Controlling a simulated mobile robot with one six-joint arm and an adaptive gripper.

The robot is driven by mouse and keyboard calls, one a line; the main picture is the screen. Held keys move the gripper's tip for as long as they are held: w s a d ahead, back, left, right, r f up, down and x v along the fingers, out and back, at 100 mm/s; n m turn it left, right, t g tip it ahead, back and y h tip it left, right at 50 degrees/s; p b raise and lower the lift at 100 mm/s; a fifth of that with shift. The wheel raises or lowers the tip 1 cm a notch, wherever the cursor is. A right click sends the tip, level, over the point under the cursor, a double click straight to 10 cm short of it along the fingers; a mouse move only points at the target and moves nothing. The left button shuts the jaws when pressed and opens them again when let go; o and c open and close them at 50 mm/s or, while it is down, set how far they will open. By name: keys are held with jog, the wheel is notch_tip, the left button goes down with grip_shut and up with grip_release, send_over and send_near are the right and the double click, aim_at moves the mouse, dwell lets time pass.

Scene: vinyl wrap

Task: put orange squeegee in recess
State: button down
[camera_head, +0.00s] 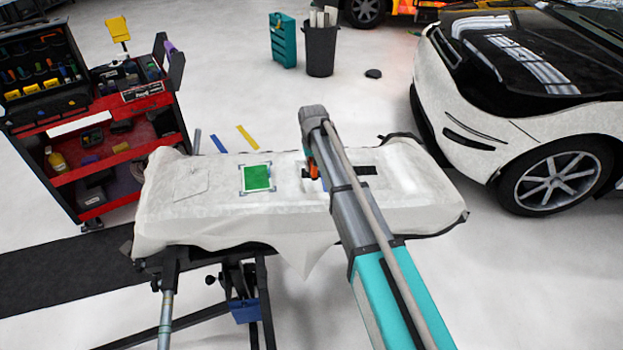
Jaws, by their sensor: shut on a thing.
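An orange piece (313,169), which looks like the orange squeegee, shows just left of my arm's far end, over the white-covered table. My gripper (312,176) is mostly hidden behind my arm; the part in view is dark and is shut on the orange piece. I cannot tell whether the squeegee touches the table. A dark rectangular patch (367,170) lies right of my arm on the table; I cannot tell if it is the recess. A pale rectangle with a bluish edge is partly hidden beneath my arm.
The covered table (215,222) also bears a green panel (257,178) in a light frame. Blue (218,142) and yellow (246,137) strips show beyond its back edge. A red tool cart (95,150) stands left, a white car (500,140) right. A bin (321,50) stands behind.

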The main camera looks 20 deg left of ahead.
aim_at(312, 173)
jog(key=shift+w+a+f, duration=0.15)
jog(key=shift+w+f, duration=0.1)
jog(key=shift+f, duration=0.1)
jog(key=shift+f, duration=0.1)
jog(key=shift+w+a+f+b, duration=0.2)
jog(key=shift+w+f+b, duration=0.25)
jog(key=shift+b, duration=0.3)
jog(key=shift+s+f+b, duration=0.1)
jog(key=shift+f+b, duration=1.3)
jog(key=shift+f, duration=0.05)
jog(key=shift+f, duration=0.15)
jog(key=c, duration=0.5)
grip_release()
jog(key=shift+c, duration=0.2)
notch_tip(312, 173, up, 12)
jog(key=p, duration=1.2)
